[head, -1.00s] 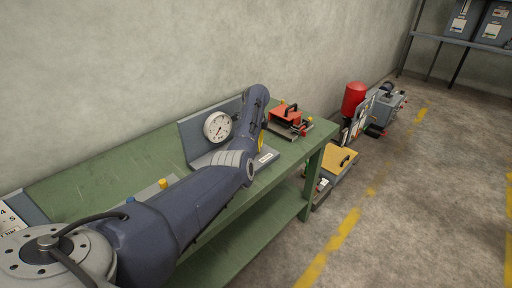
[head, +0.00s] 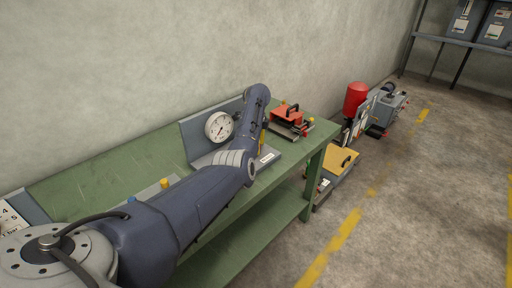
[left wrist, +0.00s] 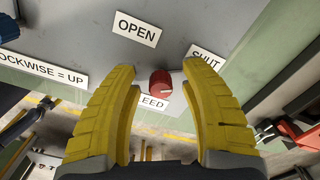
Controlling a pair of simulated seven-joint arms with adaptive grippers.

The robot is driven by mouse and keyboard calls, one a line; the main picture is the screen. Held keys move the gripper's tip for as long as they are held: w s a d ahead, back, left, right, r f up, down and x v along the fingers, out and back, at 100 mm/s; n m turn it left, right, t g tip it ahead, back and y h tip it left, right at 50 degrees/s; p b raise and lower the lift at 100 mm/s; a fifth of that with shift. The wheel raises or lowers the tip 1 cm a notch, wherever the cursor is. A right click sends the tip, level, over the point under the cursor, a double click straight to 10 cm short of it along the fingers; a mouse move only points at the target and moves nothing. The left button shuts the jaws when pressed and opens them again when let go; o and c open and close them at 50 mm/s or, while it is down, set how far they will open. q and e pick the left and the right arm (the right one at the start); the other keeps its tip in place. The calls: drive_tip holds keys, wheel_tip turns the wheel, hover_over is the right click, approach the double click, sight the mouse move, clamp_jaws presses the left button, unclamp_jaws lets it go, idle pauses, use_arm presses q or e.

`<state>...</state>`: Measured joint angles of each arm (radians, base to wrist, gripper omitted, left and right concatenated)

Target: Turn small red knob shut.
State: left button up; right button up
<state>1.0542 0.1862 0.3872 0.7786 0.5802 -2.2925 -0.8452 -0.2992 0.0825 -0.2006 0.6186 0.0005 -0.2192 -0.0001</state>
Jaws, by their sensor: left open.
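The small red knob (left wrist: 160,83) sits on a grey panel (left wrist: 75,45) in the left wrist view, above a partly covered label ending in "EED". An OPEN label (left wrist: 137,28) is above it to the left and a partly covered SHUT label (left wrist: 206,57) to the right. My left gripper (left wrist: 159,69) is open, its yellow fingers on either side of the knob with gaps visible. Which way the knob points cannot be told. In the head view my left arm hides the knob, and only a sliver of yellow finger (head: 263,138) shows. My right gripper is not in view.
A white dial gauge (head: 219,126) stands on the panel on the green bench (head: 95,172). A blue knob (left wrist: 10,28) is at the wrist view's left edge. The floor at right is mostly clear.

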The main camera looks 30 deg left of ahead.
use_arm(q)
wheel_tip(320, 180, up, 12)
drive_tip(key=shift+f, duration=0.15)
idle(0.4)
idle(0.3)
